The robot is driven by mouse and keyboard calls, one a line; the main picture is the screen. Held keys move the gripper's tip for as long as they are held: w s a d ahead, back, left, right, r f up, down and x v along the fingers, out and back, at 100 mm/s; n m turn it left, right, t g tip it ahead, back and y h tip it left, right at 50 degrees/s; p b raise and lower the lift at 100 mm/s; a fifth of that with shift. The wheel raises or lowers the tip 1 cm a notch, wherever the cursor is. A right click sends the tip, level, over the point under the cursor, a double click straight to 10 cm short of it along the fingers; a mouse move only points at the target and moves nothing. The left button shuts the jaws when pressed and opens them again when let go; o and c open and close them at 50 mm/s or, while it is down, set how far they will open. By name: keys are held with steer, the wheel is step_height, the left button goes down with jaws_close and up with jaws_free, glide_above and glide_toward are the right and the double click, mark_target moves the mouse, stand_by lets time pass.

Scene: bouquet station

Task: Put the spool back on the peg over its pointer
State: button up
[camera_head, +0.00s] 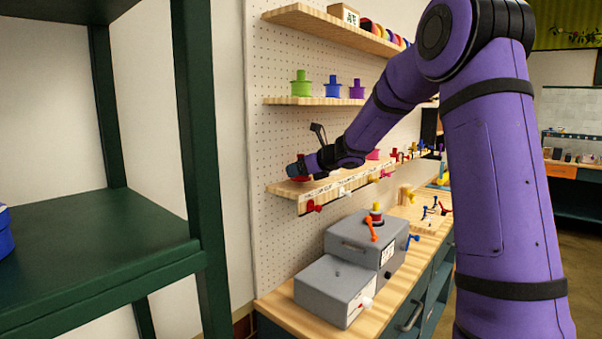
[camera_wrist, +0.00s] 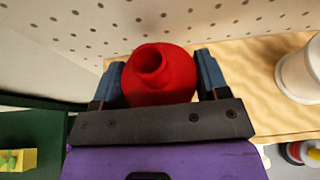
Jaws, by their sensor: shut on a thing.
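A red spool (camera_wrist: 172,80) with a round hole in its top sits between the two blue fingers of my gripper (camera_wrist: 160,77) in the wrist view. In the head view my gripper (camera_head: 298,169) is at the left end of the lowest wooden shelf (camera_head: 285,189), and a little red shows beneath the fingers. A red pointer (camera_head: 314,206) hangs at the shelf's front edge just below. A white pointer (camera_head: 344,191) is farther right. The peg under the spool is hidden, and I cannot tell whether the spool touches the shelf.
A white spool (camera_wrist: 302,76) stands to the right on the shelf. Green (camera_head: 301,84), blue (camera_head: 332,88) and purple (camera_head: 356,90) spools are on the shelf above. Grey boxes (camera_head: 335,290) stand on the bench below. A dark green rack (camera_head: 100,235) is at left.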

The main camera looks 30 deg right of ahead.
steer(key=shift+f, duration=0.45)
steer(key=shift+f, duration=0.2)
steer(key=o, duration=1)
steer(key=shift+r, duration=0.1)
